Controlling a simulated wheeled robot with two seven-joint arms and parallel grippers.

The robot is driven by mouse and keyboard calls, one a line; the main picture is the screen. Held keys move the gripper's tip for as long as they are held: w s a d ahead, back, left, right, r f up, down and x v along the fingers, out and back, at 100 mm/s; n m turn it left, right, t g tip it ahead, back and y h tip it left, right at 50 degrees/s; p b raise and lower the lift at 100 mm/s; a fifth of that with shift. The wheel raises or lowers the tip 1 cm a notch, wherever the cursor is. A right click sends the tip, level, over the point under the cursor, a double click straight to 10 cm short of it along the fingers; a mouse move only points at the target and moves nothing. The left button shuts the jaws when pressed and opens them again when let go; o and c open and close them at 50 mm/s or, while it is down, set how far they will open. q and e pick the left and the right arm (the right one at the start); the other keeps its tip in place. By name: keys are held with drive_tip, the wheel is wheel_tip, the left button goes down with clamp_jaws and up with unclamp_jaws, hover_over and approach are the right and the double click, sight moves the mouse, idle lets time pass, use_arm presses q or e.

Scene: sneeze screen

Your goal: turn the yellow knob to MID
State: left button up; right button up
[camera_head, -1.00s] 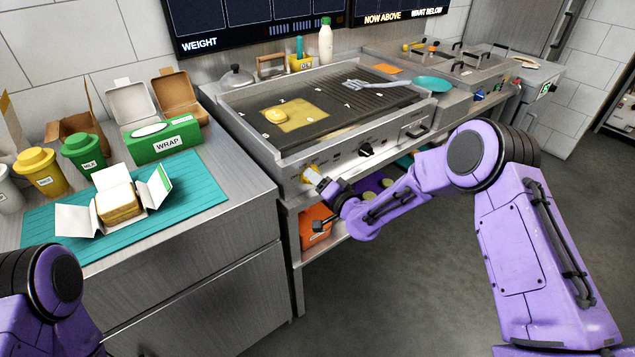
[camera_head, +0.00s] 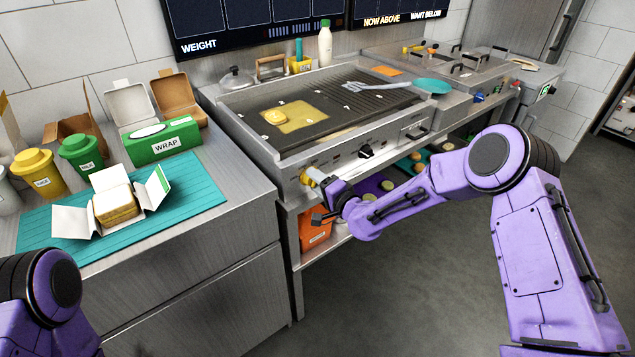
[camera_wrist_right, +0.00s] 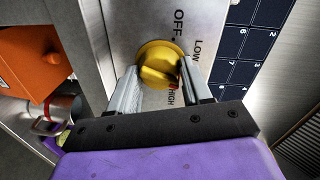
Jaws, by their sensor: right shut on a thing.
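The yellow knob (camera_head: 314,174) is on the front panel of the griddle (camera_head: 330,152), at its left end. In the right wrist view the knob (camera_wrist_right: 158,58) sits between my right gripper's two fingers (camera_wrist_right: 160,82), which are shut on its sides. My left gripper is out of view; only part of the left arm shows at lower left.
An orange box (camera_head: 315,236) and a shelf with food trays lie below the griddle. The left counter holds a teal mat (camera_head: 190,190), a wrap box and lidded tubs. The floor at right is clear.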

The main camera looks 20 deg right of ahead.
drive_tip(key=o, duration=1.1)
drive_tip(key=shift+c, duration=0.2)
drive_tip(key=f+b+v, duration=0.1)
drive_tip(key=v, duration=0.9)
drive_tip(key=shift+s+r, duration=0.2)
drive_tip(key=shift+r, duration=0.25)
drive_tip(key=shift+d, duration=0.15)
